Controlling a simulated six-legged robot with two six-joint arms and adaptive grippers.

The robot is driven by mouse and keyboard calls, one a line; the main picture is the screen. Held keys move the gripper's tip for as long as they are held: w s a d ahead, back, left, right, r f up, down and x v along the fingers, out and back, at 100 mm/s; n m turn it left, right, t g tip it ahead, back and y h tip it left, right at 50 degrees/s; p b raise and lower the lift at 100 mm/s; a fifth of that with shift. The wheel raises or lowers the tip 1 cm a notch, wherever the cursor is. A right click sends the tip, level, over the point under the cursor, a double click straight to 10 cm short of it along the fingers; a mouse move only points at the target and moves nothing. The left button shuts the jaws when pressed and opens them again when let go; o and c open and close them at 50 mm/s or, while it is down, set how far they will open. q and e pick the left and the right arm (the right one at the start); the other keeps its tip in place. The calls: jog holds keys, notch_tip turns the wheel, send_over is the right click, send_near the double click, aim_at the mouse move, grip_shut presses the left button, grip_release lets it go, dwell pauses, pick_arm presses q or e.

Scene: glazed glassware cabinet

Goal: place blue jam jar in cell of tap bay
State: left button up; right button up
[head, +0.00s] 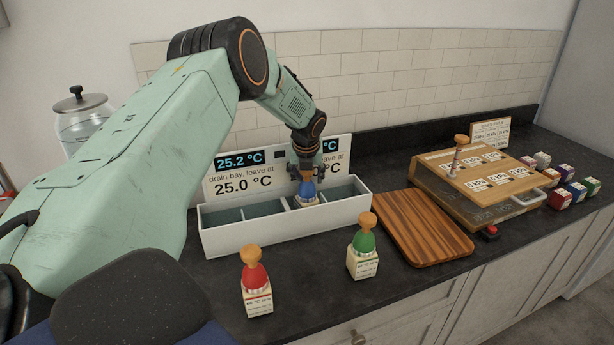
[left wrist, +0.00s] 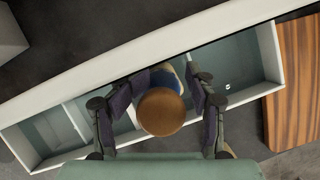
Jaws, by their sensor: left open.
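The blue jam jar (head: 307,190) has a round wooden knob and a pale label. It is upright at a middle cell of the white divided bay (head: 285,235), its base hidden behind the front wall. I cannot tell whether it rests on the cell floor. My left gripper (head: 307,172) is open, with its fingers on either side of the jar's top. In the left wrist view, the fingers (left wrist: 160,105) flank the wooden knob of the blue jar (left wrist: 175,72), with gaps visible. My right gripper is not in view.
A red jar (head: 256,277) and a green jar (head: 363,246) stand in front of the bay. A striped wooden board (head: 424,228) lies to its right, beside a slanted wooden box (head: 480,180). Several small coloured blocks stand at far right. A display panel stands behind the bay.

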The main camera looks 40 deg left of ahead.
aim_at(307, 202)
pick_arm(q)
jog(key=shift+w, duration=0.3)
jog(key=shift+s, duration=0.1)
jog(key=shift+r, duration=0.1)
jog(key=shift+d+r, duration=0.1)
jog(key=shift+r, duration=0.5)
jog(key=v, duration=1)
jog(key=shift+s+r, duration=0.2)
jog(key=shift+s, duration=0.1)
jog(key=shift+d, duration=0.15)
jog(key=shift+d, duration=0.1)
